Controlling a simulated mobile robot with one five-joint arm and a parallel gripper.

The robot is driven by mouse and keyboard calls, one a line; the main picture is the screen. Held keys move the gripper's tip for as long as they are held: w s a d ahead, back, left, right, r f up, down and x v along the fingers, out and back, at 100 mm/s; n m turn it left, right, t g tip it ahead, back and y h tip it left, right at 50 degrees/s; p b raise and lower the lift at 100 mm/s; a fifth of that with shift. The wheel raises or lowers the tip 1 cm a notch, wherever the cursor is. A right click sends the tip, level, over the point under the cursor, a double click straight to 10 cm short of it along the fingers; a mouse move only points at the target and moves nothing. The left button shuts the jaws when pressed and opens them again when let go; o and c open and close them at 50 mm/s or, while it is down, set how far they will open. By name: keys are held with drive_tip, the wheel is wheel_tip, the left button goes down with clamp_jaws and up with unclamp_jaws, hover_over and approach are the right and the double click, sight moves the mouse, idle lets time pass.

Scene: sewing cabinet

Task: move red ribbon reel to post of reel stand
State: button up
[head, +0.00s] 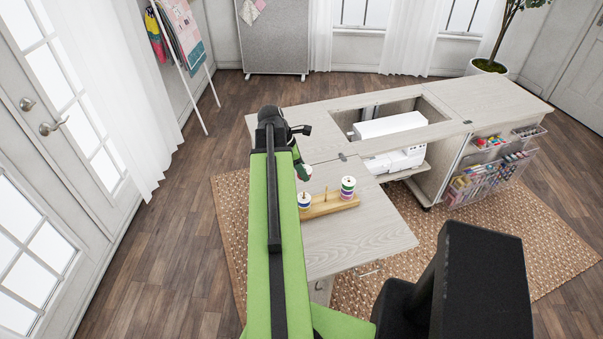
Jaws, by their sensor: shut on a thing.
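The wooden reel stand (328,207) lies on the lowered leaf of the cabinet, with upright posts. A stack of reels with green, purple and red bands (348,188) sits at its right end, and a white and blue reel (304,201) at its left end. A thin bare post (325,195) stands between them. My gripper (301,171) is above and just behind the left end of the stand, partly hidden by my green arm. It is shut on a small reel (307,171), apart from the stand; only its pale edge shows, and its red colour is hard to make out.
The leaf (375,235) is clear in front and right of the stand. Behind it, a white sewing machine (395,161) sits in the cabinet (470,95). Clear bins of supplies (487,180) hang at its right. A white rack (183,60) stands at the back left.

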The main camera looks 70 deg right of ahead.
drive_tip(key=shift+s+a+f+n, duration=0.1)
drive_tip(key=shift+a+f+n, duration=0.2)
drive_tip(key=shift+a+n, duration=0.2)
drive_tip(key=shift+d+r, duration=0.1)
drive_tip(key=shift+d+f, duration=0.1)
drive_tip(key=shift+f, duration=0.25)
drive_tip(key=shift+f+b, duration=2.9)
drive_tip(key=shift+b, duration=0.3)
drive_tip(key=shift+f, duration=0.2)
drive_tip(key=shift+f+b, duration=1.2)
drive_tip(key=shift+b, duration=0.2)
drive_tip(key=shift+f, duration=0.1)
drive_tip(key=o, duration=1.4)
